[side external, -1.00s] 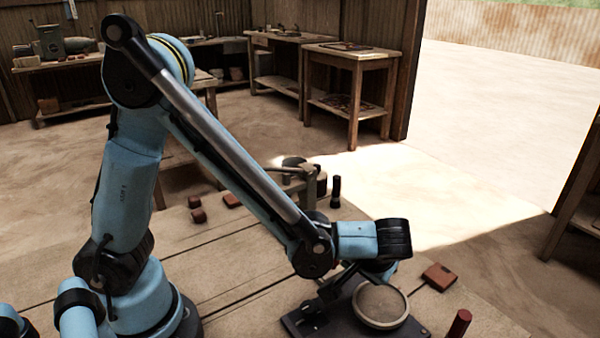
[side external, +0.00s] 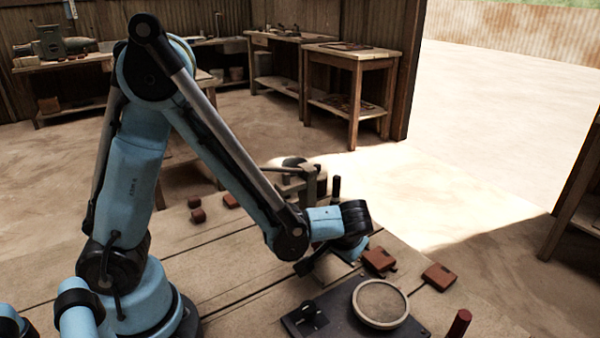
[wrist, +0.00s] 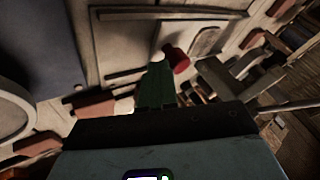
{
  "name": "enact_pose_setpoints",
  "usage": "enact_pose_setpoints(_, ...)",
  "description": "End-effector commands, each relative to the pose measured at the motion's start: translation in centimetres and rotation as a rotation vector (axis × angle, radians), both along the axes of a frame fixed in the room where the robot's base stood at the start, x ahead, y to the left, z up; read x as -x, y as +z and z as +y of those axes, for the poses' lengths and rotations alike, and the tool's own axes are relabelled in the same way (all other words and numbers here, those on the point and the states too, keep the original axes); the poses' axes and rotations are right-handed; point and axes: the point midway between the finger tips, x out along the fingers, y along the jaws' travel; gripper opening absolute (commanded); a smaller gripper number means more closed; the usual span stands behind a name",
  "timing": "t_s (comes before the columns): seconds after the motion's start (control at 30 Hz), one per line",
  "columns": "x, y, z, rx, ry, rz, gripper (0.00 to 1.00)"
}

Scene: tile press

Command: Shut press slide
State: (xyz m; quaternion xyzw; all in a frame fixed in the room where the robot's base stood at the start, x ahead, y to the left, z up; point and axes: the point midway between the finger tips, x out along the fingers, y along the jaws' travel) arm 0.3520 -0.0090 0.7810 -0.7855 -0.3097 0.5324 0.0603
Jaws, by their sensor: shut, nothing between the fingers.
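My gripper (side external: 303,267) hangs low over the table in the side view, behind the round dish. In the wrist view its dark green fingers (wrist: 155,88) are together and hold nothing. Just beyond them is a red knob (wrist: 178,58), beside a flat pale plate (wrist: 207,40) set among dark rails (wrist: 175,14). I cannot tell whether the fingertips touch the knob. The grey press (side external: 292,183) stands at the back of the table, partly hidden by my arm; how far its slide is open cannot be told.
A round dish (side external: 380,303) sits on a dark base plate (side external: 342,328) at the front. Reddish blocks (side external: 378,260) (side external: 439,276) lie to the right, others (side external: 196,208) at the back left. A dark red upright cylinder (side external: 459,323) stands front right. Bare boards (side external: 235,275) lie left.

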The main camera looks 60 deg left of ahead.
Motion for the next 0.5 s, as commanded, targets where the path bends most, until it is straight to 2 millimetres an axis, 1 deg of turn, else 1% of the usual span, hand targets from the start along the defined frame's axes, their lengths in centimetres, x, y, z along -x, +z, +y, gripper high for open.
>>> enact_pose_setpoints(0.03,0.1,0.0,1.4,0.000,0.008,-0.001,0.00)
enact_pose_setpoints(0.1,0.1,0.0,2.8,0.000,0.007,0.000,0.00)
enact_pose_setpoints(0.2,0.1,0.0,4.4,0.000,0.004,0.000,0.00)
enact_pose_setpoints(0.33,0.1,0.0,5.6,0.000,0.002,0.000,0.00)
enact_pose_setpoints(0.5,0.1,0.0,5.9,-0.003,0.002,-0.001,0.00)
